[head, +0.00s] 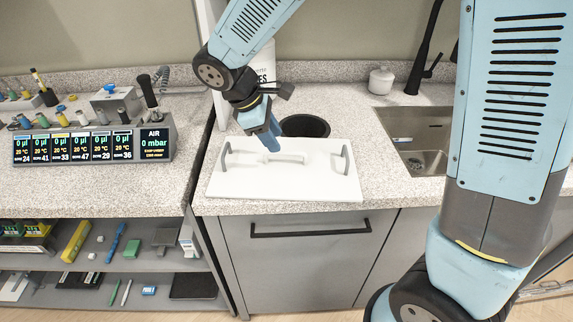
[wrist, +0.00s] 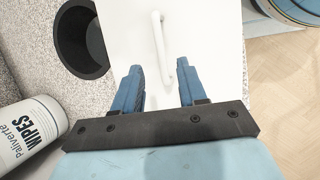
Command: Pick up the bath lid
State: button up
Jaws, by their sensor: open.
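The bath lid (head: 300,183) is a flat white panel lying on the speckled counter. A white bar handle (head: 285,156) stands in its middle, and a grey handle sits near each side end. In the wrist view the lid (wrist: 205,35) fills the upper middle, with the white handle (wrist: 160,50) running lengthwise ahead of the fingers. My gripper (head: 273,145) is above the lid's back part, near the white handle.
A round dark opening (head: 305,126) is in the counter behind the lid. A wipes canister (wrist: 30,130) stands close by. A sink (head: 418,135) with a black tap (head: 428,50) is at right. A pipette control unit (head: 95,143) is at left.

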aim_at(285, 158)
jog(key=shift+x, duration=2.8)
jog(key=shift+s, duration=0.1)
grip_shut()
